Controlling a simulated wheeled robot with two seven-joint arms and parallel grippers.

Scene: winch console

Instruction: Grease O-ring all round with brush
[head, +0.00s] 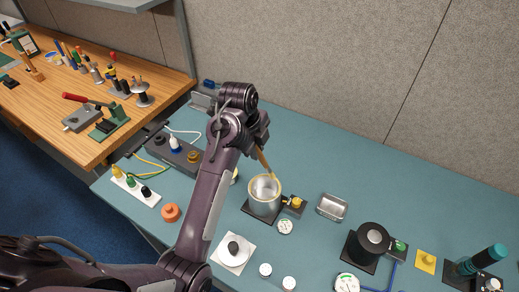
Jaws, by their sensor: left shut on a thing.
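My left gripper (262,137) is shut on a slim tan-handled brush (264,162) and holds it tilted above the middle of the teal table. The brush slants down to the right, its lower end at the open top of a metal cylinder (264,205) on a dark base plate. The cylinder's top has a pale yellowish rim (251,184); I cannot tell whether this is the O-ring or whether grease lies on it. Whether the brush touches the rim is also too small to tell. My right gripper is not in view.
Right of the cylinder are a brass fitting (297,203), a gauge (285,227) and a metal tray (332,207). A black cylinder (369,242) stands further right. The back of the teal table (330,160) is clear.

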